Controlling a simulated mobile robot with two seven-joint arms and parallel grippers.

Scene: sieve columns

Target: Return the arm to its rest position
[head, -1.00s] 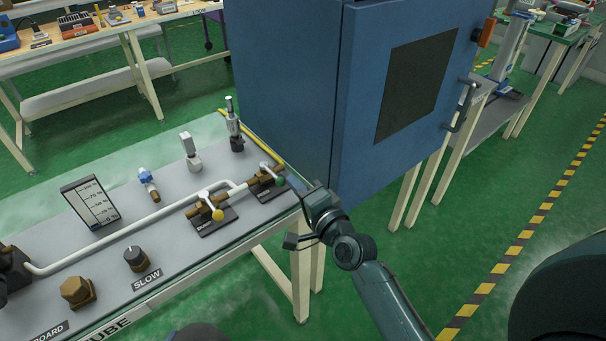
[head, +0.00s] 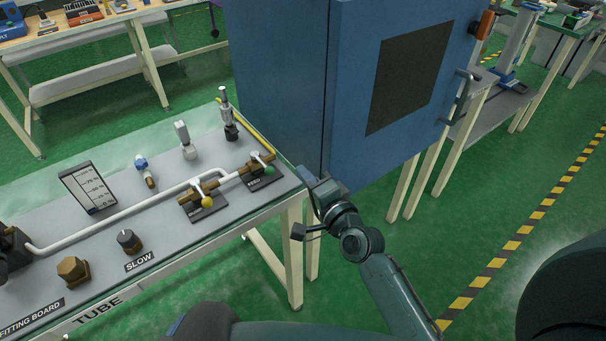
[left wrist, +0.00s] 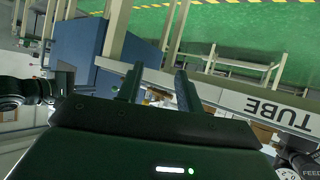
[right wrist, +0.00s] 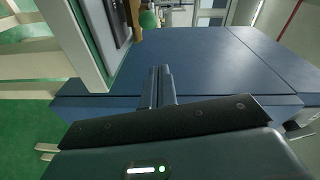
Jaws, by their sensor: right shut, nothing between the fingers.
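My right gripper (head: 304,173) is at the right end of the fitting board (head: 105,240), beside the blue cabinet's lower corner and to the right of the green-handled valve (head: 269,170). In the right wrist view its two fingers (right wrist: 162,85) are together with nothing between them. The green handle (right wrist: 149,20) shows beyond them, apart from the fingertips. My left gripper shows only in the left wrist view, where its fingers (left wrist: 157,85) stand apart with nothing held between them. Its hand is outside the head view.
The tall blue cabinet (head: 280,70) stands close behind my right gripper. The board carries a yellow-handled valve (head: 207,202), a brass hex fitting (head: 72,269), a black knob (head: 129,241) and a percent gauge card (head: 88,188). Green floor is open right of the bench.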

